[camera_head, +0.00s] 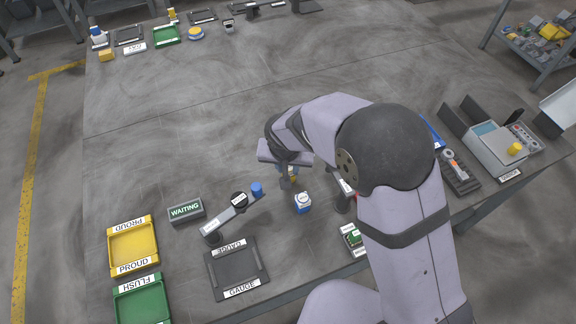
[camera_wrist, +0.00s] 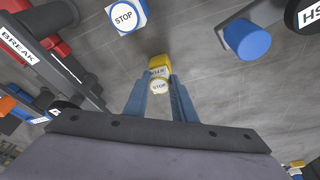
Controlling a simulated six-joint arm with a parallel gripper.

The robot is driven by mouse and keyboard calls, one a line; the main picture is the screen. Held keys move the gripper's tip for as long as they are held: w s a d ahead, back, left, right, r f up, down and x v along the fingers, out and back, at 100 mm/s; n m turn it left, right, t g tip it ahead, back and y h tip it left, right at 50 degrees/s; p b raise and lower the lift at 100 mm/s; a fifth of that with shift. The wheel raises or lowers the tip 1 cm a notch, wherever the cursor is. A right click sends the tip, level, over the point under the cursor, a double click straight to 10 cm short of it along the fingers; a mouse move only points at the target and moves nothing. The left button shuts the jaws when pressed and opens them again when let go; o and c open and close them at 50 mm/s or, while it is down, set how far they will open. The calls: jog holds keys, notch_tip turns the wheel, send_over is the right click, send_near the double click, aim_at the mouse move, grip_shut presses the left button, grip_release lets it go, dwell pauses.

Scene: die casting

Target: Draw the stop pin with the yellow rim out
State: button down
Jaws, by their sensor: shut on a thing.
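The stop pin with the yellow rim (camera_wrist: 159,87) shows in the wrist view as a small round white face marked STOP. It is between the tips of my gripper (camera_wrist: 159,92), which is shut on it. A yellow body with a small label (camera_wrist: 159,70) shows just beyond the face. I cannot tell whether the pin is seated or clear of it. In the head view my gripper (camera_head: 290,177) hides most of the yellow part. A blue-rimmed stop piece (camera_wrist: 125,16) stands apart, ahead and left in the wrist view; it also shows in the head view (camera_head: 303,203).
A grey lever fixture with a blue knob (camera_head: 257,189) stands left of my gripper. A WAITING sign (camera_head: 186,211), a yellow PROUD tray (camera_head: 155,245), a green FLUSH tray (camera_head: 163,300) and a dark GAUGE plate (camera_head: 236,270) lie further left. A red BREAK device (camera_wrist: 45,45) is close by.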

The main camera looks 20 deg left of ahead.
jog(key=shift+f, duration=0.2)
jog(key=c, duration=1.4)
grip_release()
jog(key=shift+r, duration=0.1)
jog(key=b+v, duration=0.1)
jog(key=v, duration=0.6)
jog(key=shift+b, duration=0.35)
jog(key=shift+s, duration=0.1)
jog(key=w+d, duration=0.2)
jog(key=d, duration=1)
jog(key=s+d+m+g, duration=0.1)
jog(key=s+d, duration=0.5)
jog(key=d, duration=0.5)
jog(key=s+d+m+g, duration=0.2)
jog(key=s+d, duration=0.5)
jog(key=d, duration=0.4)
jog(key=shift+f+h+p, duration=0.25)
jog(key=shift+h+p, duration=0.15)
